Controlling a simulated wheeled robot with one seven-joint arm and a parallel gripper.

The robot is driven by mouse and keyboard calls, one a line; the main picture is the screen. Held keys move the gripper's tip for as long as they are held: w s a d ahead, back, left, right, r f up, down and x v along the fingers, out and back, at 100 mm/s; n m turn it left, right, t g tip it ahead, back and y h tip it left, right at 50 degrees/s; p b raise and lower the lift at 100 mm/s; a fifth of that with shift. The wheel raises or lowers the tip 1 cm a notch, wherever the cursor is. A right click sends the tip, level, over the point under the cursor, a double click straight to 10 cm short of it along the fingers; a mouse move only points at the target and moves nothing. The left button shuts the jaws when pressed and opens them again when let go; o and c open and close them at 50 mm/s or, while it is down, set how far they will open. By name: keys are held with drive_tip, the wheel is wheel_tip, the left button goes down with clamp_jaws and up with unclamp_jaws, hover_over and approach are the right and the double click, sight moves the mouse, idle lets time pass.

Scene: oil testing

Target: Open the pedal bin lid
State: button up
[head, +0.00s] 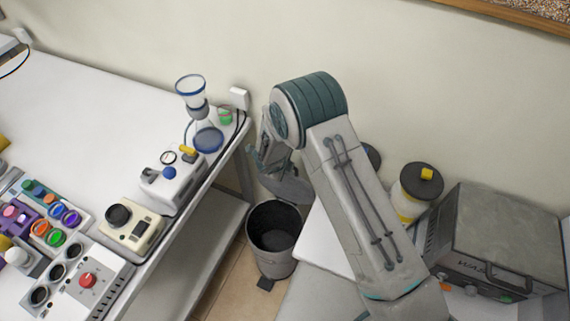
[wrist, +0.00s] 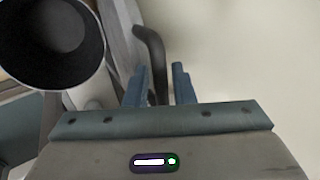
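The grey pedal bin (head: 270,262) stands on the floor beside the table, its dark round mouth uncovered. It also shows at the upper left of the wrist view (wrist: 50,45). Its grey lid (head: 291,188) is tilted up behind the mouth, partly hidden by my arm. In the wrist view, a dark curved handle (wrist: 150,48) on the lid runs down between the fingers of my gripper (wrist: 160,82). The fingers are apart, with a thin gap visible on the handle's right side. In the head view my gripper (head: 258,155) is above the bin, near the raised lid.
A white table (head: 90,95) at the left bears a glass filter flask (head: 207,137) and several instruments near its edge. The wall (head: 420,80) is close behind my arm.

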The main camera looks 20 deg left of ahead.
drive_tip(key=shift+s, duration=0.1)
drive_tip(key=v, duration=1.3)
drive_tip(key=shift+s+r+b, duration=0.2)
drive_tip(key=shift+r+b, duration=0.15)
drive_tip(key=w+d+r+m+h, duration=0.1)
drive_tip(key=d+r+m, duration=0.3)
drive_tip(key=d+m, duration=0.2)
drive_tip(key=w+d+r+m, duration=0.2)
drive_tip(key=d+r+m, duration=0.3)
drive_tip(key=d+m, duration=0.1)
drive_tip(key=w+d+r+m+h, duration=0.1)
drive_tip(key=w+d+r+m, duration=0.1)
drive_tip(key=d+r+m, duration=0.3)
drive_tip(key=shift+d+r+m+g+h, duration=0.1)
drive_tip(key=shift+d+m+g+h, duration=0.05)
drive_tip(key=shift+d+m, duration=0.25)
drive_tip(key=shift+d+r+m+g+h, duration=0.15)
drive_tip(key=shift+d+m, duration=0.15)
drive_tip(key=shift+d, duration=0.2)
drive_tip(key=s+d+r+m+g, duration=0.1)
drive_tip(key=s+d+r+m, duration=0.4)
drive_tip(key=d+m, duration=0.5)
drive_tip(key=s+d+r+m+g, duration=0.1)
drive_tip(key=s+d+r+m, duration=0.3)
drive_tip(key=d+m, duration=0.55)
drive_tip(key=s+d+r+m+y, duration=0.1)
drive_tip(key=s+r+m+y, duration=0.1)
drive_tip(key=s+m, duration=0.7)
drive_tip(key=m, duration=0.7)
drive_tip(key=shift+y, duration=0.4)
